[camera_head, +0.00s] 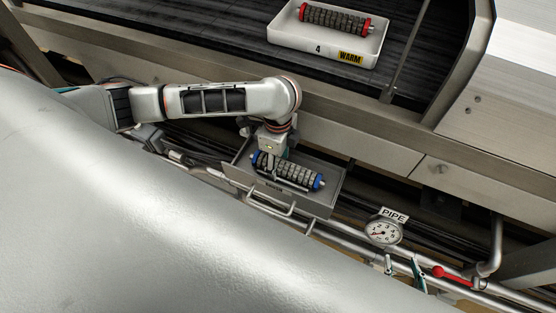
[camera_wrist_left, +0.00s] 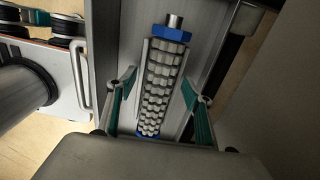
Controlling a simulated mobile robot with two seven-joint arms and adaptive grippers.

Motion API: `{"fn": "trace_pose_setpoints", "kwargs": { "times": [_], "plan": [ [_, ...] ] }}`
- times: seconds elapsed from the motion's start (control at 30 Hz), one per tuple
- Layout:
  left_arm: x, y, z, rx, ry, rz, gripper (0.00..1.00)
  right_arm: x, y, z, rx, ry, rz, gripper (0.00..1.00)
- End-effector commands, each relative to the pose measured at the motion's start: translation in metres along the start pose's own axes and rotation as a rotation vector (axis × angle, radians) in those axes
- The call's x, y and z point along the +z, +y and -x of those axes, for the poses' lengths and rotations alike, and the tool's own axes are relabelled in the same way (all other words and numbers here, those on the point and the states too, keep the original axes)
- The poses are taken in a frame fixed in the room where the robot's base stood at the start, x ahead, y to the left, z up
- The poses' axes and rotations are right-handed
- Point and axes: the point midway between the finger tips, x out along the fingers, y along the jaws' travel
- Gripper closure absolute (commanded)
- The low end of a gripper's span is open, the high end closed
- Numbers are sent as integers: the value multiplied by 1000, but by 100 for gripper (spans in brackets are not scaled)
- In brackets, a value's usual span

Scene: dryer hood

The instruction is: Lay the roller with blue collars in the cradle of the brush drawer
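The roller with blue collars (camera_head: 297,174) lies in the grey brush drawer (camera_head: 322,205). In the left wrist view the roller (camera_wrist_left: 160,85) lies lengthwise between two thin rails of the cradle (camera_wrist_left: 142,75). Its near end is partly hidden by my gripper's body, and how fully it is seated I cannot tell. My left gripper (camera_head: 270,165) is above the drawer at the roller's left end. Its teal-padded fingers (camera_wrist_left: 159,80) stand apart, one on each side, with gaps to the roller. My right gripper (camera_head: 403,266) shows two separated fingers at the lower right, empty.
A white tray (camera_head: 285,40) marked 4 and WARM holds a roller with red collars (camera_head: 335,20) on the dark belt. A gauge labelled PIPE (camera_head: 383,232), pipes and a red lever (camera_head: 452,274) are right of the drawer. The drawer handle (camera_head: 270,203) sticks out in front.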

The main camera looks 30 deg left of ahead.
Motion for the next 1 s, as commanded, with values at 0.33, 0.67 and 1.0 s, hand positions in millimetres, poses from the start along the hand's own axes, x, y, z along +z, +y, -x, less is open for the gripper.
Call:
{"fn": "trace_pose_setpoints", "kwargs": {
  "times": [0.33, 0.67, 1.0],
  "plan": [
    [1, -1, 8, -3, -2, -2, 49, 0, 0, 0, 0, -1, 0, 60],
    [1, -2, 72, -6, -2, -2, 49, -18, 3, 12, 0, 0, 1, 60],
    [0, -1, 118, -2, -1, -1, 49, -29, 5, 19, 2, 0, 1, 60]
  ]
}}
